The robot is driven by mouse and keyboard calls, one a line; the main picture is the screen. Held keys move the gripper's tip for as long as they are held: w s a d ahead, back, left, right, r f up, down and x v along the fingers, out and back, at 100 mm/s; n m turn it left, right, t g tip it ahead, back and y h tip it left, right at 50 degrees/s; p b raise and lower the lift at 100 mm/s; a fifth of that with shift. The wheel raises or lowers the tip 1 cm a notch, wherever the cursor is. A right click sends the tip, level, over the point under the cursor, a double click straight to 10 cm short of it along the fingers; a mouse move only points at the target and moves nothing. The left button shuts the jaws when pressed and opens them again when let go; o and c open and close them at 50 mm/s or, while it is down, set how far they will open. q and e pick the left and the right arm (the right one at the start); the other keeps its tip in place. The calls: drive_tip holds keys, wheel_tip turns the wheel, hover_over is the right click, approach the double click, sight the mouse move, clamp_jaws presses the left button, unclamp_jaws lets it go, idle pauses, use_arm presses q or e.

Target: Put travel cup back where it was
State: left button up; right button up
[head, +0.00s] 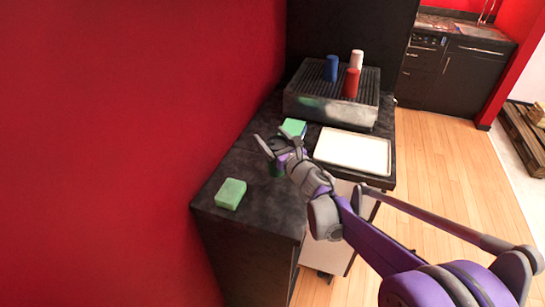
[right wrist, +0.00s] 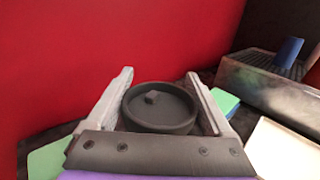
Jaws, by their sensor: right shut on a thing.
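The travel cup is dark with a round black lid (right wrist: 160,108). It sits between the two fingers of my right gripper (head: 270,145) in the right wrist view. In the head view the cup's dark body (head: 277,170) shows just below the fingers, partly hidden by them. My right gripper is shut on the cup, above the dark countertop (head: 243,172). I cannot tell whether the cup's base touches the counter. My left gripper is not in view.
A green sponge (head: 230,194) lies near the counter's front edge, and a second green block (head: 294,127) lies behind the gripper. A white tray (head: 353,151) is to the right. A grated metal machine (head: 330,107) at the back bears blue (head: 332,68), white (head: 357,59) and red (head: 351,82) cups.

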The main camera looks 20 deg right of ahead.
drive_tip(key=shift+f, duration=2.3)
